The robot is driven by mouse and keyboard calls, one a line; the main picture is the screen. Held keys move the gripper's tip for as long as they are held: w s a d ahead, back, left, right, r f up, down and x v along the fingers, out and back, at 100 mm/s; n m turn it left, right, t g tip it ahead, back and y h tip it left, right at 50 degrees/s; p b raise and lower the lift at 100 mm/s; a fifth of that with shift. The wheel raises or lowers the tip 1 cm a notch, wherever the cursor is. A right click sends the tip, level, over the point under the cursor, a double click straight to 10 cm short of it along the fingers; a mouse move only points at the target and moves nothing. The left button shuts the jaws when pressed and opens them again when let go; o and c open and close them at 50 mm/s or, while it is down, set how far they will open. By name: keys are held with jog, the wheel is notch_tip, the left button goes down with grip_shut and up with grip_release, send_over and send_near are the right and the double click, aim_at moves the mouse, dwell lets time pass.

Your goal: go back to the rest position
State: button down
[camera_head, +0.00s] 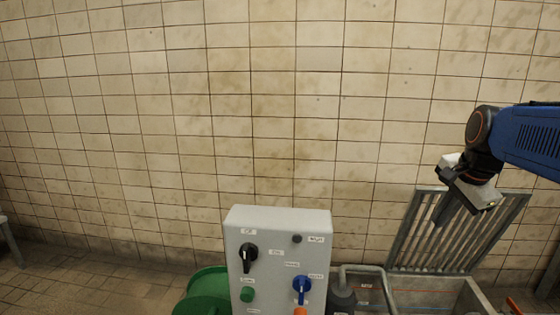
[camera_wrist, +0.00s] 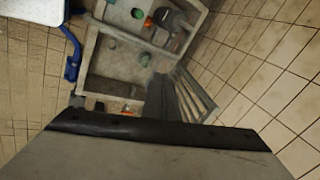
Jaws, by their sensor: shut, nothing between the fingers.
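My gripper (camera_head: 443,212) is at the right in the head view, at the end of my blue arm. It points down and to the left in front of a raised metal grate (camera_head: 458,232). Its fingers are shut and hold nothing. In the wrist view the gripper's fingers (camera_wrist: 165,98) are dark and blurred, over the edge of an open box-like basin (camera_wrist: 100,72). The basin also shows in the head view (camera_head: 440,284) below the grate.
A grey control box (camera_head: 278,225) with a black knob (camera_head: 248,257), a green button (camera_head: 247,295) and a blue switch (camera_head: 302,290) stands at the lower middle. A green round object (camera_head: 205,290) is beside it. A tiled wall (camera_head: 250,100) is behind. The space left of my gripper, above the box, is free.

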jog(key=s+a+f+n, duration=0.5)
jog(key=s+f+n, duration=0.1)
jog(key=s+n, duration=0.2)
jog(key=s+a+f+n, duration=0.5)
jog(key=s+f+n, duration=0.2)
jog(key=s, duration=0.3)
jog(key=shift+n, duration=0.4)
